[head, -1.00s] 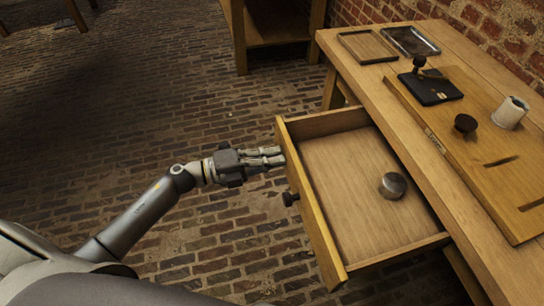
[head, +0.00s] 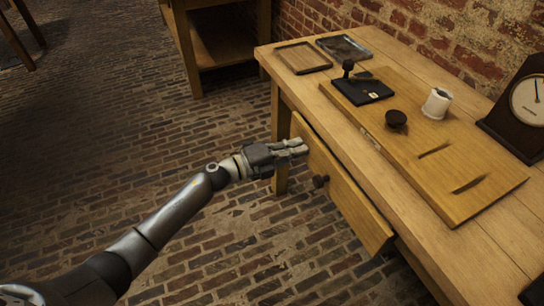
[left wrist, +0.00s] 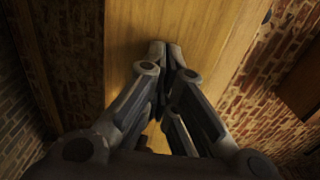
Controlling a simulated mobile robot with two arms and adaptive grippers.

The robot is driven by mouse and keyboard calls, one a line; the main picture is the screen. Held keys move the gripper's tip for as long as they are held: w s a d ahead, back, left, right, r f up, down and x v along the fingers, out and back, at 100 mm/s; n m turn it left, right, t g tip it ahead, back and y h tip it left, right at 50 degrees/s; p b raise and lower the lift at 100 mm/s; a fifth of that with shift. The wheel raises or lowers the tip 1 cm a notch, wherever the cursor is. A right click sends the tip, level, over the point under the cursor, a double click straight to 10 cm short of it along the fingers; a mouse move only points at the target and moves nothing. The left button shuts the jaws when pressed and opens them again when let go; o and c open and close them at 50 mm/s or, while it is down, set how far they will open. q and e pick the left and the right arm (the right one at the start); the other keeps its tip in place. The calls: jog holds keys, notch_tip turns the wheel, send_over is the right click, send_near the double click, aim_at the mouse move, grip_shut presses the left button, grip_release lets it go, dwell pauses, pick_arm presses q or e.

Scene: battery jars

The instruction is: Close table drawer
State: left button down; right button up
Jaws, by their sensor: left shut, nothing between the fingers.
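The wooden table drawer (head: 345,198) has a dark round knob (head: 320,181) on its front. It is pushed nearly flush under the tabletop, with its front standing slightly out from the table; its inside is hidden. My left gripper (head: 304,146) is shut and empty, with its fingertips at the upper left part of the drawer front. In the left wrist view, the shut fingers (left wrist: 166,52) point at the wooden drawer front (left wrist: 215,50) and look to be touching or very near it. My right gripper is not in view.
On the wooden table (head: 290,78) are two shallow trays (head: 304,58), a wooden board (head: 470,205), a black stand (head: 362,90), a white cup (head: 437,103), a dark round piece (head: 396,119) and a clock (head: 520,110).

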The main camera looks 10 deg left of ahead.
pick_arm(q)
jog(key=x, duration=0.4)
jog(key=shift+w+d+f+b, duration=0.1)
jog(key=shift+w+d+b, duration=0.15)
jog(key=shift+d+b, duration=0.1)
jog(key=shift+w+d, duration=0.1)
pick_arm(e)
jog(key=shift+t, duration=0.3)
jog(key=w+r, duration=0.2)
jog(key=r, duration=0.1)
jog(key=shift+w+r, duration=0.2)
pick_arm(q)
jog(key=shift+r, duration=0.3)
